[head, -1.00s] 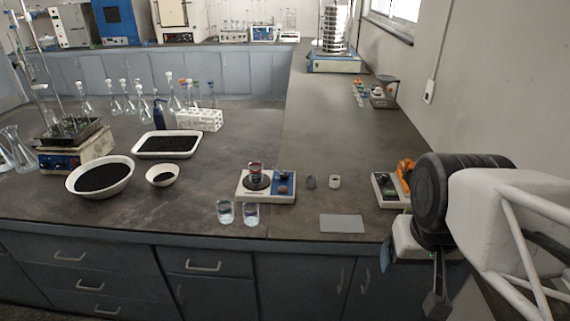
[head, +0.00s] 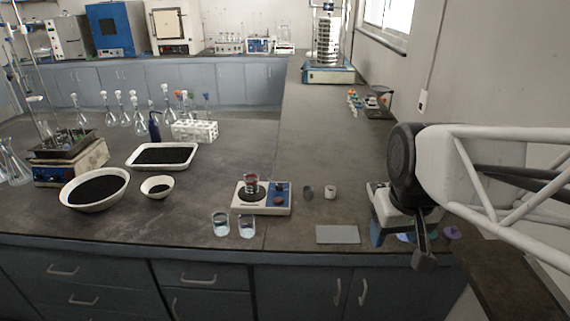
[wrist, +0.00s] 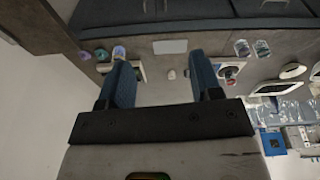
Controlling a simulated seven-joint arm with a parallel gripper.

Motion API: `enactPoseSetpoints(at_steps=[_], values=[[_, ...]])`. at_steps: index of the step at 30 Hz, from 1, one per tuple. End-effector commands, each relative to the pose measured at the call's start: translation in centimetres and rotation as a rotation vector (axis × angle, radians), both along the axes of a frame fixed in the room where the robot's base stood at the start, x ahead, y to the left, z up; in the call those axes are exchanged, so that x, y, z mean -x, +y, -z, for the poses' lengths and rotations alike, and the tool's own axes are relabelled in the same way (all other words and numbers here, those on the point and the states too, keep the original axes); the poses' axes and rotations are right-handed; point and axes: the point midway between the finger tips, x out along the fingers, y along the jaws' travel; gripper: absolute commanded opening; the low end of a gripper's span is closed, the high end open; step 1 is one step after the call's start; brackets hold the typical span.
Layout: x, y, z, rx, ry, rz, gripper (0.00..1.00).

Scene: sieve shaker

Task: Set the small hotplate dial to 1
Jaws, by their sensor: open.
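The small hotplate (head: 240,203) is a white unit on the bench with a dark round plate at left and a blue panel at right. Its dial (head: 279,201) looks like a small brownish knob at the front right; its setting is too small to read. My gripper (head: 400,240) is open and empty at the bench's front right, well to the right of the hotplate. Its two blue fingers (wrist: 160,60) are apart in the wrist view.
Two glasses of clear liquid (head: 233,226) stand just in front of the hotplate. A grey pad (head: 338,234) and two small cups (head: 319,192) lie between it and my gripper. A purple item (head: 452,232) is right of my gripper. Dark-filled bowls (head: 95,188) stand at left.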

Motion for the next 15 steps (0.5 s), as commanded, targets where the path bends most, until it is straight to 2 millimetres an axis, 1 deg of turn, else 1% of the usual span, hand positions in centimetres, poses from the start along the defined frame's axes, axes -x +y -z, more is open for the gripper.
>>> enactPoseSetpoints(at_steps=[1, 7, 15], values=[[-1.2, 0.2, -0.2, 0.002, 0.006, -0.018, 0.59], [-5.6, 1.1, -1.0, 0.015, 0.022, -0.100, 0.59], [-11.6, 2.6, -1.3, 0.030, 0.043, -0.209, 0.59]])
